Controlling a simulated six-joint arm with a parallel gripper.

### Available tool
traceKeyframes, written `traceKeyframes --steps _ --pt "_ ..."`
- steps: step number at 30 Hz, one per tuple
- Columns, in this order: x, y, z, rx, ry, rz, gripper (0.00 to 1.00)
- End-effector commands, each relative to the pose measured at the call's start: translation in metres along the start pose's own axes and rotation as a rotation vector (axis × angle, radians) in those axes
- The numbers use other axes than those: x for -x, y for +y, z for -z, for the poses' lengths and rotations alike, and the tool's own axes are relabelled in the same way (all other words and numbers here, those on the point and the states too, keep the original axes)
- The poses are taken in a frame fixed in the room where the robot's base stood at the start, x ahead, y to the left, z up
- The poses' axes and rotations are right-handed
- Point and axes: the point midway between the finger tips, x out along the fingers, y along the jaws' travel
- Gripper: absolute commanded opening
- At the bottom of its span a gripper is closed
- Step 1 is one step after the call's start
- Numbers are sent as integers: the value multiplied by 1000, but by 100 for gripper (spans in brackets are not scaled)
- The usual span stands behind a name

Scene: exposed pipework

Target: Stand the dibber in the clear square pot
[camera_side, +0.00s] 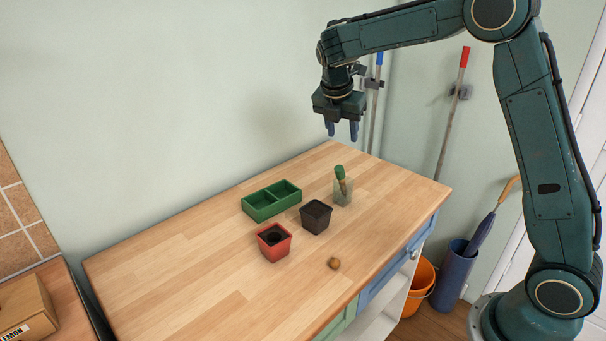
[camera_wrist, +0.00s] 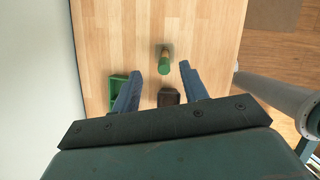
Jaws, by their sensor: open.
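The dibber (camera_side: 340,176) has a green top and a wooden lower part. It stands, leaning slightly, inside the clear square pot (camera_side: 346,195) on the bench top. In the wrist view the dibber's green end (camera_wrist: 163,66) shows ahead of my fingers, with the clear pot hard to make out around it. My gripper (camera_side: 342,136) is open and empty, high above the back of the bench and apart from the dibber. Its two blue fingers (camera_wrist: 160,86) also show in the wrist view.
A green two-compartment tray (camera_side: 263,210), a dark pot (camera_side: 316,222) and a red pot (camera_side: 284,249) with dark contents stand left of the clear pot. A small brown lump (camera_side: 334,263) lies near the front edge. The bench's left part is clear.

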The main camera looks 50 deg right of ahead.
Motion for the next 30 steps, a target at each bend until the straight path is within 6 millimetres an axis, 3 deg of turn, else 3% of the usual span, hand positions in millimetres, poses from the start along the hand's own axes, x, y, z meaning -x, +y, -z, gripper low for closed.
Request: traceKeyframes --steps 6,12,21,30 --pt "40 1 0 0 0 -5 44" --pt "66 1 0 0 1 -4 44" --pt "85 0 0 1 0 -1 44" --pt "88 0 0 1 1 0 44"
